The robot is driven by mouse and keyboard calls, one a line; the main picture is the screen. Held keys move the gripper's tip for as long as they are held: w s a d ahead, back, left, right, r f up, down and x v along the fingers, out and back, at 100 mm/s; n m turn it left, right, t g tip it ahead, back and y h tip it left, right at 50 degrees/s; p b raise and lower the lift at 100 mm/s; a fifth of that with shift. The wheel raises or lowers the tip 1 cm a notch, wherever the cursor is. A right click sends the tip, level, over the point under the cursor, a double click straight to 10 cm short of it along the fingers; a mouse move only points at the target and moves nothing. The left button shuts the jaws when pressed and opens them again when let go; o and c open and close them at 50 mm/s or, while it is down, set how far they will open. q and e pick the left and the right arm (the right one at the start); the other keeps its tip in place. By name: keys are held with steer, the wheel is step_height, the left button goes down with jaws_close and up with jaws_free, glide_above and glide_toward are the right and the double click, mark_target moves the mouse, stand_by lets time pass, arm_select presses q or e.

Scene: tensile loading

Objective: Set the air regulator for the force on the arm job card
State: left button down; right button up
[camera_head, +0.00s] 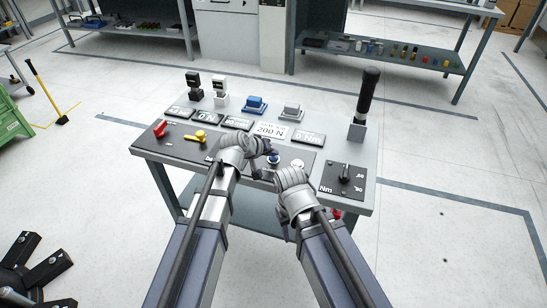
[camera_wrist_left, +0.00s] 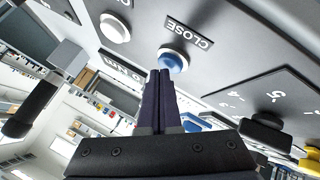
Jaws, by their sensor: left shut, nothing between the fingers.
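The job card (camera_head: 270,131) on the bench reads "200 N", with a smaller line above it too small to read. A black knob (camera_wrist_left: 265,131) with a numbered scale shows at the right in the left wrist view; my left arm mostly covers that spot in the head view. My left gripper (camera_head: 268,149) is shut and empty. Its fingertips (camera_wrist_left: 161,73) are at the blue button (camera_wrist_left: 173,60) beside the CLOSE label; I cannot tell whether they touch. My right gripper (camera_head: 290,177) is low at the bench front, its fingers hidden by its wrist.
The bench (camera_head: 368,145) carries a red handle (camera_head: 160,128), a yellow handle (camera_head: 199,135), a tall black lever (camera_head: 368,95) and an Nm dial (camera_head: 345,174). Small displays and blue and grey blocks stand behind. A white button (camera_wrist_left: 115,28) is near the blue one.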

mark_target(272, 159)
arm_select(q)
steer(key=shift+f, duration=0.35)
steer(key=shift+r, duration=0.15)
stand_by(3.6)
steer(key=shift+r+p, duration=0.7)
steer(key=shift+r, duration=0.15)
step_height(272, 159, up, 5)
steer(key=p, duration=0.5)
